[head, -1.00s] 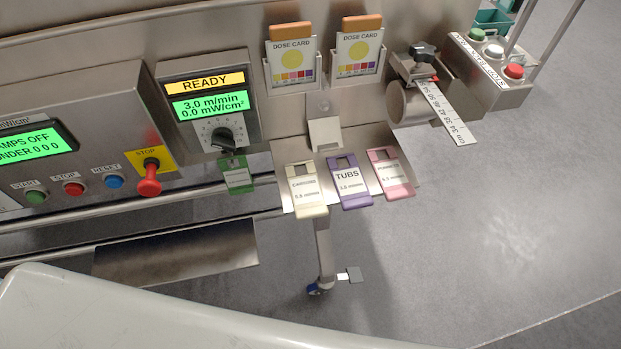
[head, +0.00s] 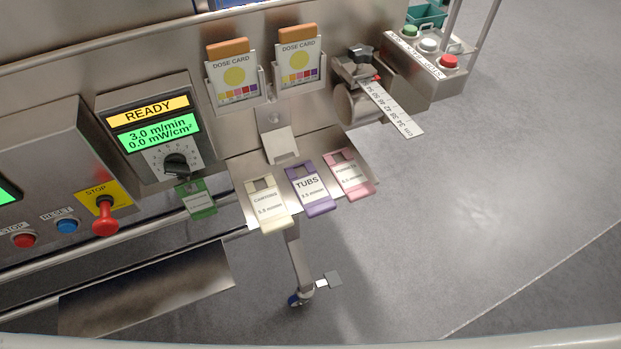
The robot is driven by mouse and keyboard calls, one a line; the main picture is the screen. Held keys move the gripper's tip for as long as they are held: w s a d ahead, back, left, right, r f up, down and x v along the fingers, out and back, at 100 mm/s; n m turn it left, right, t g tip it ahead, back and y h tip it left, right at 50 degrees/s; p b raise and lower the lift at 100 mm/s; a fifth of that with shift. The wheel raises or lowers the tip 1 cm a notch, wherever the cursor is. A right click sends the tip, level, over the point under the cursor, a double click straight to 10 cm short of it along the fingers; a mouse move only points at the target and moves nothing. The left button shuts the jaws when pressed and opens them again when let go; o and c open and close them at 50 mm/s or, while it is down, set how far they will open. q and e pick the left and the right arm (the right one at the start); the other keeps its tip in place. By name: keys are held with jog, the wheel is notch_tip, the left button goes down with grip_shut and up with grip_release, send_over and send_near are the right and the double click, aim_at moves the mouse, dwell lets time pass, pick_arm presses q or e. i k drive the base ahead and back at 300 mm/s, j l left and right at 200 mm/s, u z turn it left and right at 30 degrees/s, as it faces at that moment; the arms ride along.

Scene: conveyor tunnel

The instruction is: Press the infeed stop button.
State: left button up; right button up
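A steel button box (head: 428,75) stands at the upper right, with a green button (head: 410,31), a white button (head: 428,45) and a red button (head: 448,61) in a row on top. Its label is too small to read surely. On the left panel there is another red button (head: 24,240) marked STOP and a blue RESET button (head: 67,226). Beside them a red mushroom knob (head: 105,222) stands out from a yellow STOP plate (head: 98,195). Neither of my grippers is in view.
A scale arm (head: 396,108) with a black knob (head: 359,53) juts out left of the button box. A READY display (head: 149,109), dose cards (head: 233,77) and hanging coloured tags (head: 310,188) line the machine. Open grey floor (head: 480,200) lies at the right.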

aim_at(23, 241)
jog(key=u, duration=1.85)
